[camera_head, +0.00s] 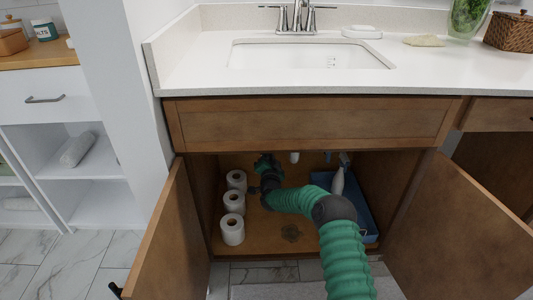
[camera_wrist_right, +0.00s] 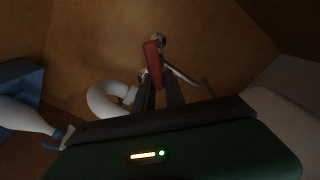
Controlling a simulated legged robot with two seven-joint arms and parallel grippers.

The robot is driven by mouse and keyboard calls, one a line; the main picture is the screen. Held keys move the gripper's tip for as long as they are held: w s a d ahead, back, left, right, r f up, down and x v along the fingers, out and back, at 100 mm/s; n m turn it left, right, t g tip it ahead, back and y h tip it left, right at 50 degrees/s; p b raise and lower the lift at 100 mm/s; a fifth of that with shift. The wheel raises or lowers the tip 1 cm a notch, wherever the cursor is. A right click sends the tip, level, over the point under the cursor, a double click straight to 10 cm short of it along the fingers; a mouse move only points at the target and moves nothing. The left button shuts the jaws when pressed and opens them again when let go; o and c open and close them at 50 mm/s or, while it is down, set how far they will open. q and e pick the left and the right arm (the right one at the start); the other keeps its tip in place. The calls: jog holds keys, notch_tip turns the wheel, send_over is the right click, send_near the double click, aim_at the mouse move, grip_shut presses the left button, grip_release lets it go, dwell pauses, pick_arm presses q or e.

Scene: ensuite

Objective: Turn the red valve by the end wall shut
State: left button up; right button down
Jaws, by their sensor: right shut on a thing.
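The red valve (camera_wrist_right: 152,60) shows in the right wrist view as an upright red handle on metal fittings by the brown cabinet wall. My right gripper (camera_wrist_right: 160,82) is shut on the lower part of the red handle, its two dark fingers close together. In the head view my green right arm reaches into the open cabinet under the sink. My right gripper (camera_head: 265,163) is at the back left of it there, mostly hidden in shadow. The valve cannot be made out in the head view. My left gripper is in neither view.
Several toilet rolls (camera_head: 233,229) stand left of my arm. A blue tray (camera_head: 370,236) with a white bottle (camera_head: 338,181) is to the right. A white curved pipe (camera_wrist_right: 103,99) is beside my fingers. Both cabinet doors (camera_head: 167,240) stand open.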

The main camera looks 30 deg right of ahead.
jog(key=shift+s+d+f+m+b, duration=0.2)
jog(key=shift+f+m, duration=0.25)
jog(key=shift+m, duration=1.15)
jog(key=shift+s+d+f+m+b, duration=0.15)
jog(key=shift+f+m, duration=0.25)
jog(key=shift+m, duration=1.2)
jog(key=shift+s+d+f+m+b, duration=0.1)
jog(key=shift+d+f+m+b, duration=0.25)
jog(key=shift+m, duration=1.25)
jog(key=shift+a+f, duration=0.1)
jog(key=c, duration=1.4)
grip_release()
